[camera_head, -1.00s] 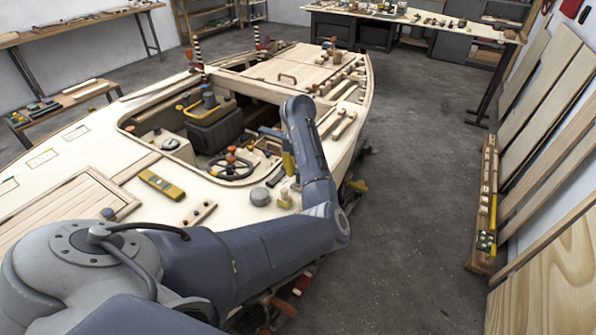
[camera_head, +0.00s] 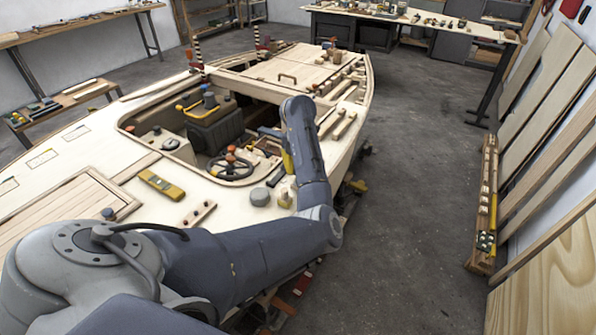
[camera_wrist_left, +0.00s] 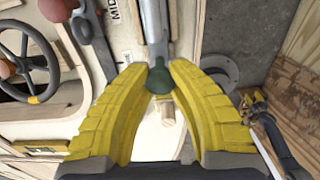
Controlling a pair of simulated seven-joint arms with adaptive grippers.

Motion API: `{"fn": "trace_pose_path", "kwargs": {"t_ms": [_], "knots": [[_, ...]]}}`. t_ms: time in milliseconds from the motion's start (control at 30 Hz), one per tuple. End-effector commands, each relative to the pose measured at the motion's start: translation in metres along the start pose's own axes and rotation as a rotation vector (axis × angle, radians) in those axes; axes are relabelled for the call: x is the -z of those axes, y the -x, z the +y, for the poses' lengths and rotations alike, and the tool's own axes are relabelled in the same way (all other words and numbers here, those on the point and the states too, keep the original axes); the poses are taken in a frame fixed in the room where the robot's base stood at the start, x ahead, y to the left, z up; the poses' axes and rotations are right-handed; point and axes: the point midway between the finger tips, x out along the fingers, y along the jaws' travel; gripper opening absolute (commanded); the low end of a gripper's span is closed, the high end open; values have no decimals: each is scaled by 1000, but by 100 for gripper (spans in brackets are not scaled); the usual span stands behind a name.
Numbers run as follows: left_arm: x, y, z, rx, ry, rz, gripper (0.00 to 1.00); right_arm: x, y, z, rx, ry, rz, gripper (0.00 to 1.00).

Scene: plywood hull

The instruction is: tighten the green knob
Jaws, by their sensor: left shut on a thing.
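The green knob (camera_wrist_left: 159,82) is small, dark green and rounded. In the left wrist view it sits between the tips of my left gripper's yellow fingers, at the end of a grey metal shaft (camera_wrist_left: 154,28). My left gripper (camera_wrist_left: 160,80) is shut on this knob. In the head view my left arm reaches over the boat's side, and only a bit of yellow finger (camera_head: 287,162) shows beside the arm link. The knob is hidden there. My right gripper is in neither view.
A steering wheel (camera_head: 230,166) with an orange knob is left of my gripper. A grey round cap (camera_head: 260,197) and a yellow level (camera_head: 161,185) rest on the deck. Open floor (camera_head: 410,230) lies right of the hull.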

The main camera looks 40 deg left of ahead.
Motion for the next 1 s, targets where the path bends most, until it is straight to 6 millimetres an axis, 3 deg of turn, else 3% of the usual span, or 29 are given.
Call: {"fn": "trace_pose_path", "kwargs": {"t_ms": [167, 200, 467, 767, 1000], "knots": [[-2, 4, 1, -3, 3, -9, 0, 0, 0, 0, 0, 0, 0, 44], [-2, 4, 1, -3, 3, -9, 23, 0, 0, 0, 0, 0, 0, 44], [-1, 2, 1, -1, 2, -4, 52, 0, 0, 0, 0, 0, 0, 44], [-1, 4, 0, 0, 2, -3, 52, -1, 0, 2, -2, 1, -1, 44], [-2, 33, -1, 1, 2, -7, 52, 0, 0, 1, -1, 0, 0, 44]]}}
